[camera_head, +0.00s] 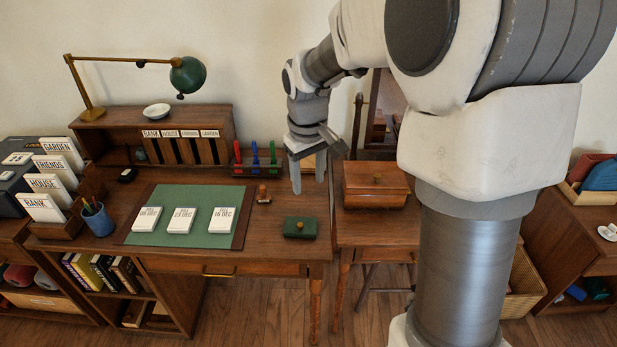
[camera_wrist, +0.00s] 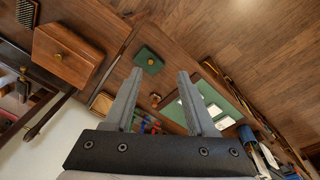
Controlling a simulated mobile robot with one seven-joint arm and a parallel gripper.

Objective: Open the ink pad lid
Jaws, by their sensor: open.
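The ink pad is a small dark green box (camera_head: 300,227) with a brass knob on its lid. It sits shut at the right front of the wooden desk, and it also shows in the wrist view (camera_wrist: 148,59), beyond my fingertips. My gripper (camera_head: 309,185) is above the desk, behind and above the green box, apart from it. In the wrist view my gripper (camera_wrist: 161,75) has its two grey fingers spread with nothing between them.
A wooden stamp (camera_head: 263,194) stands left of the green box. A green mat (camera_head: 190,236) with several white card stacks lies further left. Red, blue and green markers (camera_head: 255,160) stand behind. A brown wooden box (camera_head: 376,186) is on the right-hand table. The desk around the green box is clear.

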